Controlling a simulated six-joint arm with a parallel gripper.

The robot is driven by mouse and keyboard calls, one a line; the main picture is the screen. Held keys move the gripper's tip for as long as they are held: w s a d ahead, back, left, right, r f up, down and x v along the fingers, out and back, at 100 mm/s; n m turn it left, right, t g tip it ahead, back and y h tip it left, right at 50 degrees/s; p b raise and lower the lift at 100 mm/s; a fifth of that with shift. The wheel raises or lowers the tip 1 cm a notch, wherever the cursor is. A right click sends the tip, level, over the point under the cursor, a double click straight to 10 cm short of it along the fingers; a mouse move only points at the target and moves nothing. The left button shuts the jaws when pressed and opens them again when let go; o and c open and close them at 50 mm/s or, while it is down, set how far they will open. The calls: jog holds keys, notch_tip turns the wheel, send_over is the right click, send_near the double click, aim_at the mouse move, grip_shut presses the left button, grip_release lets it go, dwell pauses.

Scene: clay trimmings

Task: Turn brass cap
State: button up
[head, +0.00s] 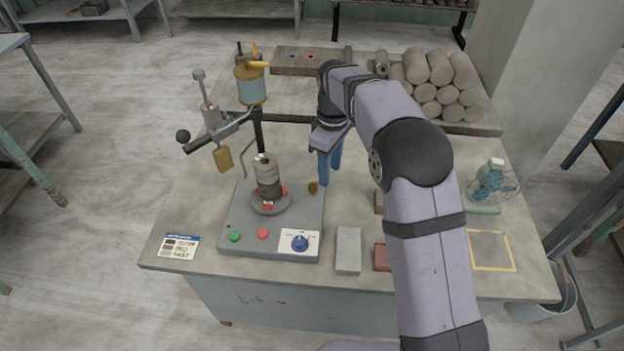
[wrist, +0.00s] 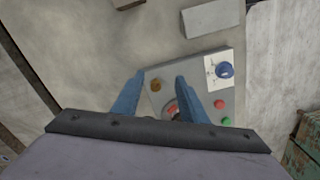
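A small brass-coloured cap (head: 313,187) sits at the right edge of the grey machine base (head: 232,215). In the wrist view the cap (wrist: 156,85) shows between my two blue fingers. My gripper (head: 330,177) points down just to the right of the cap in the head view. In the wrist view my gripper (wrist: 160,78) has its fingers apart, with nothing held. The cap's height against the fingertips is hard to judge. A grey clay cylinder (head: 267,172) stands on the round wheel of the base, partly hidden by a finger in the wrist view.
A post with a blue-banded canister (head: 251,85) and a lever arm (head: 220,132) rise behind the wheel. Green and red buttons and a blue knob (head: 300,243) are on the base front. A grey block (head: 348,250), clay rolls (head: 440,80) and a small fan (head: 492,180) share the table.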

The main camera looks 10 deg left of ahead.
aim_at(312, 185)
jog(key=a+n, duration=0.1)
jog(key=w+a+n, duration=0.1)
jog(key=a, duration=0.1)
jog(key=w+a+f, duration=0.1)
jog(key=shift+w+a+n, duration=0.15)
jog(key=shift+a+n, duration=0.25)
jog(key=shift+f, duration=0.1)
jog(key=shift+f+p, duration=1.05)
jog(key=shift+f, duration=2.5)
grip_shut()
